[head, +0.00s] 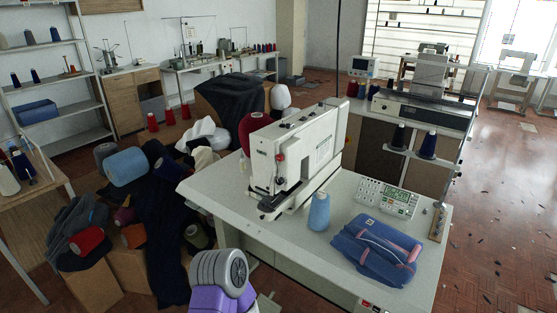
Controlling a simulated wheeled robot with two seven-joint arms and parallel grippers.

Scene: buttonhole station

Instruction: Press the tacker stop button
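The white sewing machine (300,155), which looks like the tacker, stands on a pale worktable (215,188) in the middle of the head view. A small box with red on it (369,306) sits under the table's front edge, at the bottom of the picture. It is too small to read, and I cannot tell whether it holds the stop button. A red round part (280,157) shows on the machine's head. A control panel (388,198) with several small keys and a screen lies on the table to the right. Neither of my grippers is in view.
On the table are a light-blue thread cone (319,211) and a folded blue garment with pink trim (376,250). Boxes with cloth and cones (127,166) crowd the left side. The wooden floor (500,220) at the right is open, with scraps.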

